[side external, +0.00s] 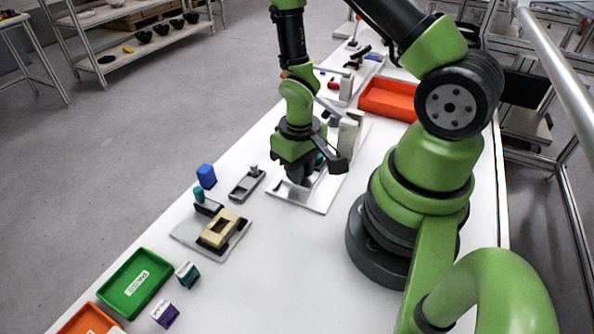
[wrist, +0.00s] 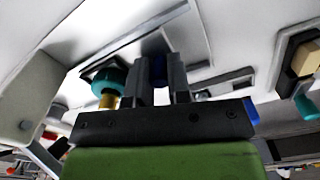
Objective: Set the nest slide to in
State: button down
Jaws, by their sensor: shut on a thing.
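My gripper (side external: 297,178) is low over a pale plate (side external: 318,205) in the side view. In the wrist view my two dark fingers (wrist: 160,85) are closed on a dark blue piece (wrist: 157,68), which looks like the handle of the nest slide. The fingers hide most of it, and I cannot tell how far in or out the slide stands. A teal knob on a brass stem (wrist: 110,78) stands just left of the fingers in the wrist view. In the side view my gripper hides the middle of the plate.
A beige block fixture (side external: 221,232) on a grey plate, a grey tray (side external: 246,187) and a blue block (side external: 206,176) stand nearby. A green bin (side external: 135,284) is at the front, an orange bin (side external: 388,98) behind. A pale upright housing (side external: 349,135) stands close behind my gripper.

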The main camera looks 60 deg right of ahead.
jog(key=d, duration=0.3)
jog(key=shift+d, duration=0.2)
jog(key=c, duration=1.3)
grip_release()
jog(key=shift+c, duration=0.2)
notch_tip(320, 180, up, 10)
